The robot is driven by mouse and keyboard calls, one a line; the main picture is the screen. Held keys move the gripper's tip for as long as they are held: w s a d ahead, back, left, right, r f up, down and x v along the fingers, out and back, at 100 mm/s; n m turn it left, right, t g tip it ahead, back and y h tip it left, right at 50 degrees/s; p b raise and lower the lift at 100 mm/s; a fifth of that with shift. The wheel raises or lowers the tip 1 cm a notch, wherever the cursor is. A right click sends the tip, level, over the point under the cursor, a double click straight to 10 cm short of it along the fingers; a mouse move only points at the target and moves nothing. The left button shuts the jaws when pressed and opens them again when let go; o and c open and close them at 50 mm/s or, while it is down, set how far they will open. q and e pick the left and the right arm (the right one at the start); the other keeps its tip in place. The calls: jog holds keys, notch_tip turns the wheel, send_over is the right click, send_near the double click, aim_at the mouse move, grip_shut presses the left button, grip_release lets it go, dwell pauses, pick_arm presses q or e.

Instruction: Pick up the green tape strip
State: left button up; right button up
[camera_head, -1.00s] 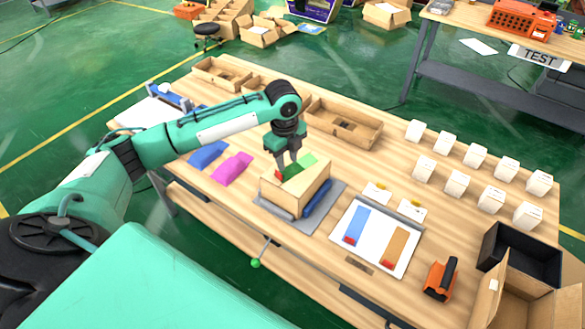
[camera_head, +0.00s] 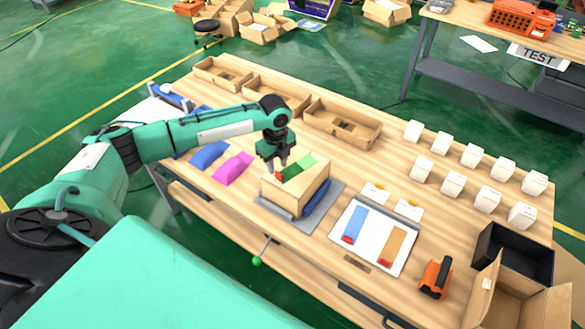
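The green tape strip (camera_head: 298,168) lies along the top of a small cardboard box (camera_head: 283,198), with a red end (camera_head: 278,176) at its left. The box stands on a grey fixture plate (camera_head: 308,226) near the table's middle. My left gripper (camera_head: 277,168) points down beside the strip's red end, at the box's left top edge. Its fingers look slightly apart, but they are too small to tell whether they touch the strip or the box. My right gripper is out of view.
A white board (camera_head: 374,254) with a blue strip (camera_head: 355,225) and a brown strip (camera_head: 394,247) lies right of the box. Blue (camera_head: 209,154) and magenta (camera_head: 233,168) pieces lie left. Open trays (camera_head: 343,124) line the back; several white boxes (camera_head: 452,184) stand right.

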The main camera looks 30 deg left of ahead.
aim_at(279, 174)
pick_arm(q)
notch_tip(279, 174, down, 3)
jog(key=shift+d+f+p, duration=0.15)
jog(key=shift+p, duration=0.8)
jog(key=shift+w+f, duration=0.1)
jog(key=shift+f, duration=0.5)
grip_shut()
